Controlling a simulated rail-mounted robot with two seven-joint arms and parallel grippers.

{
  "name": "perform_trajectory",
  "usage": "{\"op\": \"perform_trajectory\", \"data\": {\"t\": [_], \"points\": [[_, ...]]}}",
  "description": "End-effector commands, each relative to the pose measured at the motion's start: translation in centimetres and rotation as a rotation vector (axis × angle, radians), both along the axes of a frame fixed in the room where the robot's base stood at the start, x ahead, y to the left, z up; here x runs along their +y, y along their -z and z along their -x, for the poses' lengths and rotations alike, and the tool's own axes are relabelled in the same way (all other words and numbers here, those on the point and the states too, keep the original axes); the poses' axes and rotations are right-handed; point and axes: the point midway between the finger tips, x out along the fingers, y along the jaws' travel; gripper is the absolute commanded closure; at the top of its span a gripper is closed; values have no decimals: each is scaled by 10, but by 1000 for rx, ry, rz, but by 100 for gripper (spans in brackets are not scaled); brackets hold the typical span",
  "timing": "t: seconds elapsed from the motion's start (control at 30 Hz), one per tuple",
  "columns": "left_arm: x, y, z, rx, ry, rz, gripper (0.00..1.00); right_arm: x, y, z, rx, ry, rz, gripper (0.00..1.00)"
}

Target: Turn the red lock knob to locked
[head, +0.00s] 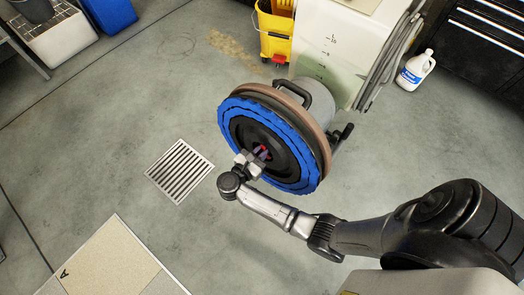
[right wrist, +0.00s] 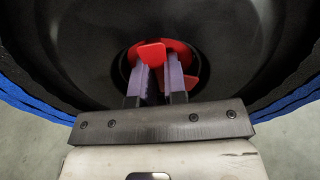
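The red lock knob (right wrist: 152,52) sits in the recessed black centre of a round blue-edged pad (head: 232,117) on a tilted floor machine. In the right wrist view one red tab shows at the left finger's tip and another beside the right finger. My right gripper (head: 261,154) reaches into the pad's centre. Its two purple fingers (right wrist: 163,78) are close together around a red part of the knob, which they partly hide. The knob's locked or unlocked marking cannot be made out. My left gripper is not in view.
A yellow mop bucket (head: 275,34) and a white-and-blue jug (head: 415,70) stand beyond the machine. A floor drain grate (head: 180,170) lies to its left. A dark tool cabinet (head: 483,43) is at the far right. The floor at left is mostly clear.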

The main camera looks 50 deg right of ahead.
Motion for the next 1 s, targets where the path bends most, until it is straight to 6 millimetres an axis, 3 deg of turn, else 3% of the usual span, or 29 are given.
{"op": "perform_trajectory", "data": {"t": [0.1, 0.37, 1.0], "points": [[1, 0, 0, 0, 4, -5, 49, 0, 0, 0, 0, 0, 0, 100], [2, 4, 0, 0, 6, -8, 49, 0, 2, 0, -11, 1, -1, 100], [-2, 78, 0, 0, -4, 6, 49, 0, 6, 0, -381, 34, -28, 100]]}}
